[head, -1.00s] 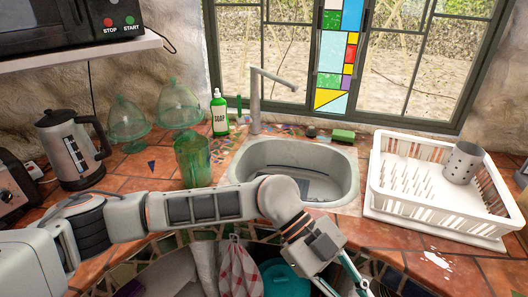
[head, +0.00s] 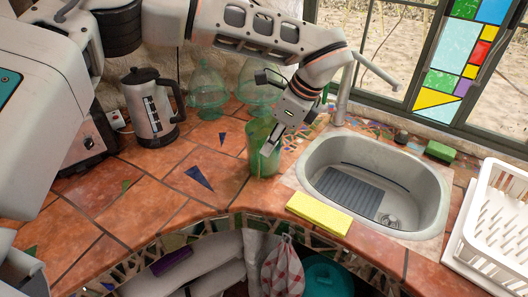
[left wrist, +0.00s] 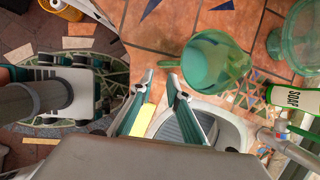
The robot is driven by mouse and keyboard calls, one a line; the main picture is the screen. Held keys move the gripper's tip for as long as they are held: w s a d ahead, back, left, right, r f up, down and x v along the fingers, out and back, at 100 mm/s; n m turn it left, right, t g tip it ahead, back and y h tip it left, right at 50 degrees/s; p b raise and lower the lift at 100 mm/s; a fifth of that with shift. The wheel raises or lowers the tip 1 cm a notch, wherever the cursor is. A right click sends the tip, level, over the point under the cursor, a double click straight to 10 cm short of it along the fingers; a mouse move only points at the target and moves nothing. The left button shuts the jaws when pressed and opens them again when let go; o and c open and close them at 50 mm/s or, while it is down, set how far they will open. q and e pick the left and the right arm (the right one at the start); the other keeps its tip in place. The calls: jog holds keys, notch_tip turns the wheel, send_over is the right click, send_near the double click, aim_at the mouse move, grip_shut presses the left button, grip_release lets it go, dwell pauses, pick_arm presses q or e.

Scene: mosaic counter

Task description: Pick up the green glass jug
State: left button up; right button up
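The green glass jug (head: 260,160) stands upright on the terracotta tiles left of the sink. It is see-through, and my gripper partly covers its top in the head view. My left gripper (head: 272,140) is over the jug's near right side in the head view. In the left wrist view its fingers (left wrist: 160,76) are apart with nothing between them, and the jug lies just beyond and right of the tips. Contact cannot be told. My right gripper is not seen.
Green glass domes (head: 208,92) and a kettle (head: 152,110) stand behind and left. A soap bottle (left wrist: 290,97) is near the jug. A yellow sponge or cloth (head: 320,213) lies at the sink (head: 420,185) front edge. Tiles left of the jug are clear.

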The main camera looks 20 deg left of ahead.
pick_arm(q)
send_over(258, 177)
jog(key=d, duration=0.1)
notch_tip(258, 177, down, 6)
jog(key=r, duration=0.1)
jog(key=x, duration=0.3)
jog(key=b+x, duration=0.1)
jog(key=x, duration=0.1)
jog(key=shift+w+d+f, duration=0.1)
jog(key=shift+d+f, duration=0.25)
jog(key=shift+c, duration=0.3)
jog(key=shift+r, duration=0.15)
grip_shut()
